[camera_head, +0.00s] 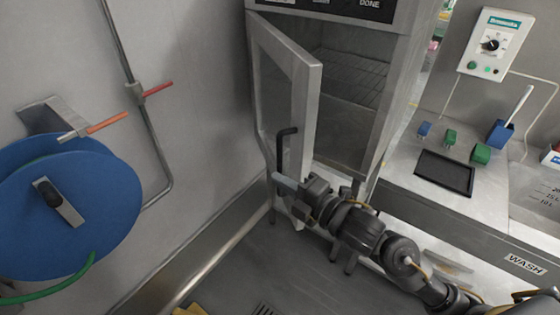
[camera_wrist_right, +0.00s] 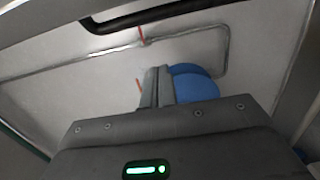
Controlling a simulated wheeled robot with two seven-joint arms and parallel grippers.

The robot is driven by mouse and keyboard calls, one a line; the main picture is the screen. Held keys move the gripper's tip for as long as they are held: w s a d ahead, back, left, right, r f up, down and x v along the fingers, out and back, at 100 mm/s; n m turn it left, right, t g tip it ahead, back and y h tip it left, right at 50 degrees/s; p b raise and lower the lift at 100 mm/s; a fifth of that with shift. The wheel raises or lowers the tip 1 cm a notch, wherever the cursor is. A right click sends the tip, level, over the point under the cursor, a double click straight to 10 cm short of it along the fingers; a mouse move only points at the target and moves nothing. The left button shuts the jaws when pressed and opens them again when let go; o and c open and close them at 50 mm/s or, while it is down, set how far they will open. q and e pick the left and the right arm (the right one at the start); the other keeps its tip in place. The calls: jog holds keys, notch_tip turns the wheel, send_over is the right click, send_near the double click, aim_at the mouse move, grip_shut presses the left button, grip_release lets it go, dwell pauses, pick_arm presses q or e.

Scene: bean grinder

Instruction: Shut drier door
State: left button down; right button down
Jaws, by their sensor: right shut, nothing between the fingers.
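The drier (camera_head: 350,75) stands at the top middle of the head view, with racks visible inside. Its grey framed door (camera_head: 308,100) with a window stands open, swung out on the left side of the opening. A black handle (camera_head: 284,146) is on the door's left-facing side. My right gripper (camera_head: 282,182) is shut and empty at the lower end of the handle; I cannot tell whether it touches. In the right wrist view, the shut fingers (camera_wrist_right: 157,86) point toward the wall, and a dark bar (camera_wrist_right: 160,14), apparently the handle, crosses the top. My left gripper is not in view.
A blue hose reel (camera_head: 60,165) and a pipe with a red valve (camera_head: 155,90) are on the left wall. A counter (camera_head: 480,205) with a black pad and small coloured items stands right. The floor (camera_head: 300,262) before the drier is mostly open.

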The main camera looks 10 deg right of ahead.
aim_at(280, 165)
jog(key=w+p, duration=0.1)
jog(key=w, duration=0.1)
jog(key=w+p, duration=0.2)
jog(key=w, duration=0.1)
jog(key=shift+w+d, duration=0.3)
jog(key=shift+d, duration=0.05)
jog(key=shift+w+a, duration=0.1)
jog(key=shift+d, duration=0.2)
